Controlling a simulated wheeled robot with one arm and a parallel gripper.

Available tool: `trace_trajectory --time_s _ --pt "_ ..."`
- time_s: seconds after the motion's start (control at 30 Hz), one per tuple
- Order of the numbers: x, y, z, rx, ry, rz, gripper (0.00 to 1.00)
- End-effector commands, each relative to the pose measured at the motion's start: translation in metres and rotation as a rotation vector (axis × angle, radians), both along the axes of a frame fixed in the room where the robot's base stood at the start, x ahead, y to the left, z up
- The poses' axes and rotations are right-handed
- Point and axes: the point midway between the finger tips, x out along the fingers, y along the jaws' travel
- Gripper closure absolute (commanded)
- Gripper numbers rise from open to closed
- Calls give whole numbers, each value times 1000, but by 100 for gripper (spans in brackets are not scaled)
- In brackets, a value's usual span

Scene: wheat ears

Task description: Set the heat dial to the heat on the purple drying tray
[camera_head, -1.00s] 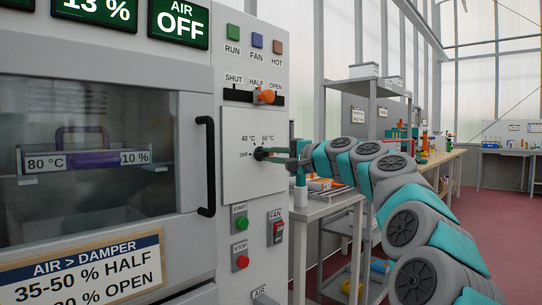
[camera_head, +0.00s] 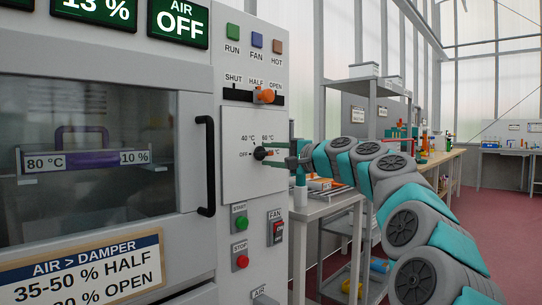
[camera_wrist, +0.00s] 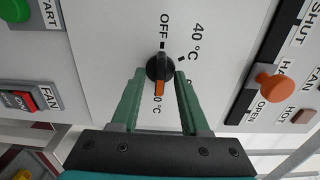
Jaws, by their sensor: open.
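The purple drying tray (camera_head: 95,160) is behind the dryer's glass door in the head view. Its labels read 80 °C and 10 %. The heat dial (camera_head: 260,153) is a black knob with an orange pointer; it also shows in the wrist view (camera_wrist: 158,68). The pointer aims away from OFF, at a partly covered label ending in "0 °C", past the 60 °C mark. My gripper (camera_wrist: 159,73) is open, with one green finger on each side of the dial. It also shows in the head view (camera_head: 284,153). I cannot tell whether either fingertip touches the knob.
The orange damper slider (camera_head: 265,96) is above the dial, near HALF and OPEN. The green START button (camera_head: 241,223), red STOP button (camera_head: 242,261) and FAN switch (camera_head: 277,229) are below. A black door handle (camera_head: 206,166) is left of the dial. A table (camera_head: 325,205) stands to the right.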

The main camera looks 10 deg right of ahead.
Motion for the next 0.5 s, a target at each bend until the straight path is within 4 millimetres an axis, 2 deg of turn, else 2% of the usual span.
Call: trace_trajectory --time_s 0.27,0.5 --pt "-4 -3 0 0 0 0 55" --pt "-25 -18 1 2 -3 0 55"
